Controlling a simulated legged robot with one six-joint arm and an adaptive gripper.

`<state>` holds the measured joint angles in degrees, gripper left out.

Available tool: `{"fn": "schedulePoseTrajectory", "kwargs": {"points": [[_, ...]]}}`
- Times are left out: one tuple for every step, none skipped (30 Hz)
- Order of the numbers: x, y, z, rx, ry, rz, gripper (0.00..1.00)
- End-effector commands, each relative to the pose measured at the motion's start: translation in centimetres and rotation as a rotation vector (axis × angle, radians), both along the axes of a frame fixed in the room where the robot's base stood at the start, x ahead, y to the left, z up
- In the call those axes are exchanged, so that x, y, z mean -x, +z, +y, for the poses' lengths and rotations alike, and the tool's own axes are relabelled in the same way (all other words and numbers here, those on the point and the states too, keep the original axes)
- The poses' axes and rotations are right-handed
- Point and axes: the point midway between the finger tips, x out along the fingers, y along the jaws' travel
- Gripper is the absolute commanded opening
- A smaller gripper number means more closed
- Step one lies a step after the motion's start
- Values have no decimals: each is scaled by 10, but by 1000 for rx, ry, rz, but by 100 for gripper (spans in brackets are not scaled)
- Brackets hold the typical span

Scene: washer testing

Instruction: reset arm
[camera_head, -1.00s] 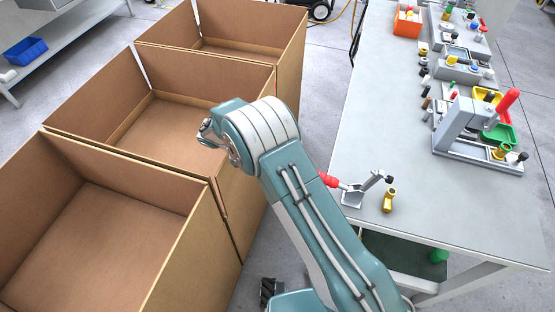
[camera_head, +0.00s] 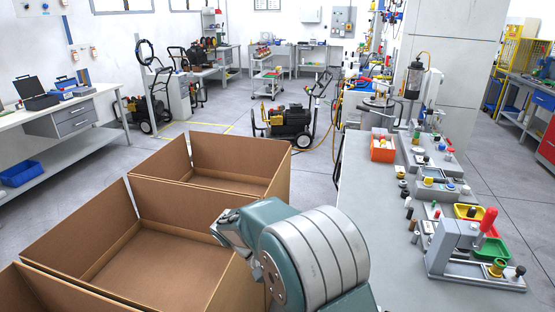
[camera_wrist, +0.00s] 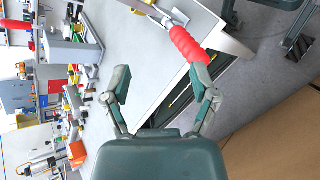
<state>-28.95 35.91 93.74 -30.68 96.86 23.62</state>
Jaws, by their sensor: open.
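My arm rises from the bottom of the head view, between the cardboard boxes and the grey workbench. My gripper itself is hidden there behind the arm links. In the wrist view my gripper (camera_wrist: 164,88) is open, its two dark green fingers spread apart with nothing between them. The picture from the wrist is turned sideways.
Open cardboard boxes (camera_head: 205,205) stand in a row on the left. The grey workbench (camera_head: 375,205) on the right carries a red-handled fixture (camera_head: 478,240), an orange bin (camera_head: 383,148) and small parts. A pressure washer (camera_head: 290,122) stands on the floor behind.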

Motion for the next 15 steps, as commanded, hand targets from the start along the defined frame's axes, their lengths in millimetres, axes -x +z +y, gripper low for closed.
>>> {"fn": "schedulePoseTrajectory", "kwargs": {"points": [[4, 13, -9, -47, -15, -20, 76], [7, 19, -14, -77, -20, -32, 76], [11, 27, -20, -114, -28, -47, 76], [14, 33, -24, -142, -33, -57, 76], [17, 38, -28, -169, -38, -72, 76], [22, 45, -34, -207, -46, -89, 76], [26, 50, -38, -232, -50, -102, 76], [29, 55, -42, -259, -53, -117, 76], [34, 62, -47, -294, -59, -138, 76], [38, 66, -51, -319, -63, -154, 76], [43, 71, -55, -345, -67, -169, 76], [48, 77, -59, -377, -71, -193, 76], [53, 80, -63, -402, -74, -210, 76], [57, 84, -66, -426, -76, -227, 76], [63, 90, -71, -458, -79, -254, 76]]}}
